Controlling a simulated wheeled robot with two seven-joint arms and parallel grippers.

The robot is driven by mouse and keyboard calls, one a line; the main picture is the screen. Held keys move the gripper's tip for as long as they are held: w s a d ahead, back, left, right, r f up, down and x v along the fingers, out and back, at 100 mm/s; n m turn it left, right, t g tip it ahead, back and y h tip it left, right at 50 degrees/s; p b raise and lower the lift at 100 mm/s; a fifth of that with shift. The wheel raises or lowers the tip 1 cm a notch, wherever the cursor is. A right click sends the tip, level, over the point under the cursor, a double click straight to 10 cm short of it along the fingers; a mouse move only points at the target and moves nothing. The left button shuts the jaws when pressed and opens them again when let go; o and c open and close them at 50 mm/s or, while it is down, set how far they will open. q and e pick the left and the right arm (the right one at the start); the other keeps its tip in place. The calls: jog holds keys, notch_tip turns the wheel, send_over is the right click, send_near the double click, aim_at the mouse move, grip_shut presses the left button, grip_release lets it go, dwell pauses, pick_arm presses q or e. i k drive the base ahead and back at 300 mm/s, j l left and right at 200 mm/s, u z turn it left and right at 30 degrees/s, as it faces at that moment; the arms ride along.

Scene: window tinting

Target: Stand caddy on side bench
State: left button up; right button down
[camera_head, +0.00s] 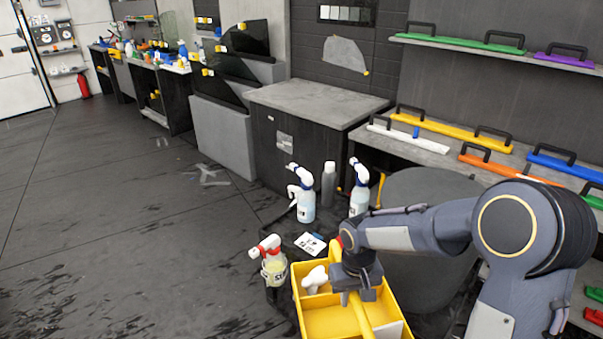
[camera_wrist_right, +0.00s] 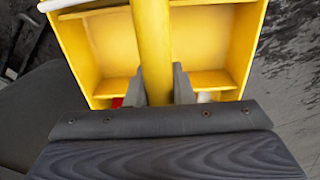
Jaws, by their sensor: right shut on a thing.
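The yellow caddy (camera_head: 318,322) is an open box with compartments and a round yellow bar handle, at the bottom centre of the head view. My right gripper (camera_head: 355,290) is shut on that handle from above. In the right wrist view, the fingers of my right gripper (camera_wrist_right: 158,88) sit on both sides of the handle, with the caddy (camera_wrist_right: 108,52) below. A white item (camera_head: 315,279) is in one compartment. I cannot tell whether the caddy is clear of what lies under it. A bench with a bare grey top (camera_head: 315,98) stands beyond, by the wall. My left gripper is not in view.
Spray bottles (camera_head: 304,196) (camera_head: 359,192), a grey bottle (camera_head: 328,186) and a yellowish spray bottle (camera_head: 273,268) stand near the caddy. A small card (camera_head: 310,243) lies beside it. A shelf of coloured squeegee tools (camera_head: 452,130) runs along the right. The floor at left is clear.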

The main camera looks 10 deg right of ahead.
aim_at(322, 104)
jog(key=i+j+u, duration=0.25)
jog(key=i, duration=0.2)
jog(key=i+u, duration=0.2)
jog(key=i, duration=0.3)
jog(key=i+u, duration=0.15)
jog(key=i, duration=1.65)
jog(key=i+z, duration=0.2)
jog(key=i, duration=0.2)
jog(key=i+j+z, duration=0.25)
jog(key=i, duration=0.2)
jog(key=i+z, duration=0.2)
jog(key=i, duration=0.2)
